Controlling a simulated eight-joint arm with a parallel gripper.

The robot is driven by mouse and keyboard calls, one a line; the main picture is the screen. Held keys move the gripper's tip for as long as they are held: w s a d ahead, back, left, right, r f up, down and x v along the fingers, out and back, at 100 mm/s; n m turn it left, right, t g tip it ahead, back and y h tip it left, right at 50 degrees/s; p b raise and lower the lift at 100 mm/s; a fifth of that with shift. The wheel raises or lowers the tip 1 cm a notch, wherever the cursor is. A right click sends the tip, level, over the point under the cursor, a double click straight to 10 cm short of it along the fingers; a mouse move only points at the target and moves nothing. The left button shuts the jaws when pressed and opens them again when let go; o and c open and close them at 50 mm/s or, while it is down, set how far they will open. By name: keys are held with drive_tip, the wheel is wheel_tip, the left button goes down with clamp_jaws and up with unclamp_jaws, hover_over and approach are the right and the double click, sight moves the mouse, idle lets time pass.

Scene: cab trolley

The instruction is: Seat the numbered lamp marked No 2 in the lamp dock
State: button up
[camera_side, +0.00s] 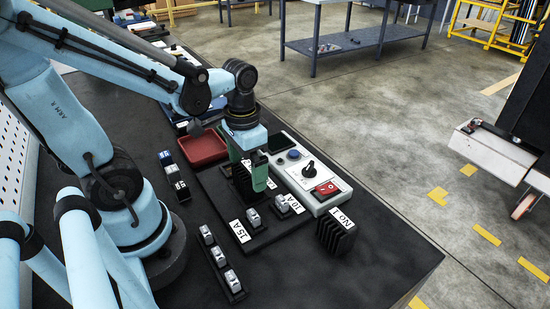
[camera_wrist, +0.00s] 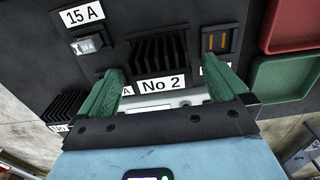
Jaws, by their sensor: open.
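The lamp marked No 2 is a black finned block with a white label. In the wrist view the lamp (camera_wrist: 160,52) stands between my fingers, with a gap on each side. In the side view the lamp (camera_side: 242,184) is partly behind my gripper (camera_side: 258,180). My gripper (camera_wrist: 167,76) is open, its green fingers reaching down around the lamp. The lamp stands on or just over a dark board (camera_side: 218,203); its underside is hidden. A recess with two gold contacts (camera_wrist: 215,40) is right of it in the wrist view. I cannot tell which spot is the lamp dock.
The lamp marked No 1 (camera_side: 336,234) stands at the front right. A grey control box (camera_side: 305,172) with a red switch is beside the board. Fuses marked 15 A (camera_side: 253,217) and 10 A (camera_side: 281,203) are in front. A red tray (camera_side: 204,148) lies behind.

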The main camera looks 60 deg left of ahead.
sight(247, 168)
wheel_tip(247, 168, up, 8)
drive_tip(key=shift+r, duration=0.25)
drive_tip(key=w+d+f+t, duration=0.1)
drive_tip(key=w+d+t, duration=0.2)
drive_tip(key=w+t, duration=0.2)
drive_tip(key=shift+d+t, duration=0.15)
drive_tip(key=shift+t, duration=0.95)
